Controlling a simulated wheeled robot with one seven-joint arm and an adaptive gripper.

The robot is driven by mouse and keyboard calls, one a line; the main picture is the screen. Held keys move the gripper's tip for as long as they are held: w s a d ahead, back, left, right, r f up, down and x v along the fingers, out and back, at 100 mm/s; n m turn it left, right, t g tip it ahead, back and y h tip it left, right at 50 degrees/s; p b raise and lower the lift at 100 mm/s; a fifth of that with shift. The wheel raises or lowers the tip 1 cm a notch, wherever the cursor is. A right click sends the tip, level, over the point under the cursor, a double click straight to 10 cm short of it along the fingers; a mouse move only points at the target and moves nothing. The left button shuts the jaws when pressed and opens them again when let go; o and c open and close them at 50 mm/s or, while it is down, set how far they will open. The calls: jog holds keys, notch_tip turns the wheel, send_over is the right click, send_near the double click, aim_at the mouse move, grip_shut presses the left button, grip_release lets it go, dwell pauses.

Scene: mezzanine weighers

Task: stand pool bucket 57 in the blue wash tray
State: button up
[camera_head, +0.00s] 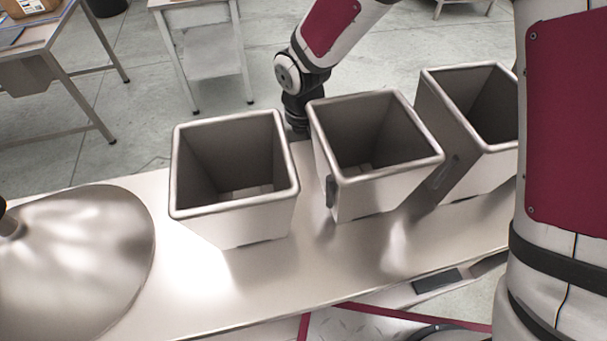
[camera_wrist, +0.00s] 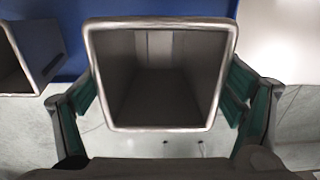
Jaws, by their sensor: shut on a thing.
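Three square, open-topped steel buckets stand in a row in the head view. No number is readable, so I cannot tell which bucket is 57. A blue surface (camera_wrist: 70,28) lies beyond the held bucket in the wrist view; I cannot tell whether it is the wash tray. No blue tray shows in the head view.
A shallow steel cone (camera_head: 75,255) is at the bench's left. Tables (camera_head: 40,45) stand behind on the grey floor.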

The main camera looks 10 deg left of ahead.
jog(key=shift+f+p, duration=0.35)
jog(key=shift+f, duration=2.4)
jog(key=shift+f, duration=0.15)
jog(key=o, duration=1.4)
notch_tip(320, 180, up, 12)
jog(key=shift+r+b, duration=0.15)
jog(key=shift+b, duration=0.75)
